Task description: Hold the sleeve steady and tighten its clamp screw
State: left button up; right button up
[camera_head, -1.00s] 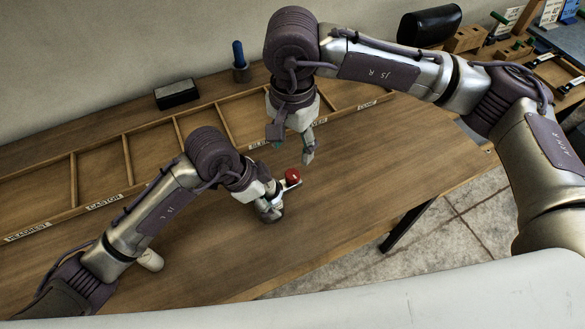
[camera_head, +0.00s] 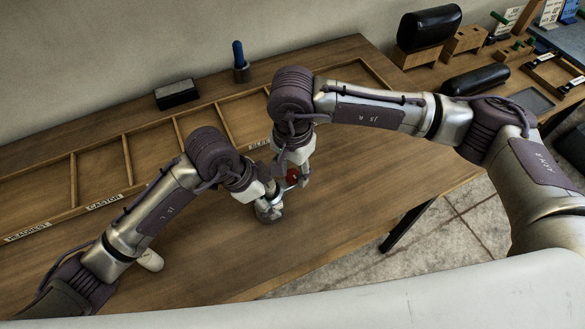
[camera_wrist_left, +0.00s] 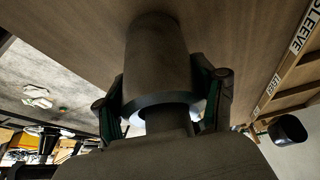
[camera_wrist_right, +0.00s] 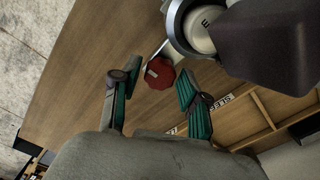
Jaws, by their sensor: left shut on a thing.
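The sleeve (camera_head: 268,212) is a grey metal cylinder on the bench. In the left wrist view the dark cylinder (camera_wrist_left: 158,60) stands between the two fingers of my left gripper (camera_wrist_left: 165,103), which is shut on it. The clamp screw has a red knob (camera_head: 293,175), on a metal arm beside the sleeve. My right gripper (camera_head: 291,172) is over the knob, pointing down. In the right wrist view its fingers (camera_wrist_right: 157,79) are open, with the red knob (camera_wrist_right: 160,73) between and just beyond the tips; I cannot tell whether they touch it.
A wooden compartment tray (camera_head: 127,160) with labels runs along the back of the bench. A black box (camera_head: 177,94) and a blue-handled tool in a holder (camera_head: 239,62) stand behind it. A white cylinder (camera_head: 150,260) lies near my left arm. The bench front is clear.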

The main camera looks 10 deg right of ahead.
grip_shut()
jog(key=shift+m, duration=0.3)
jog(key=m, duration=1.2)
jog(key=shift+m, duration=0.4)
jog(key=shift+o, duration=2.1)
grip_release()
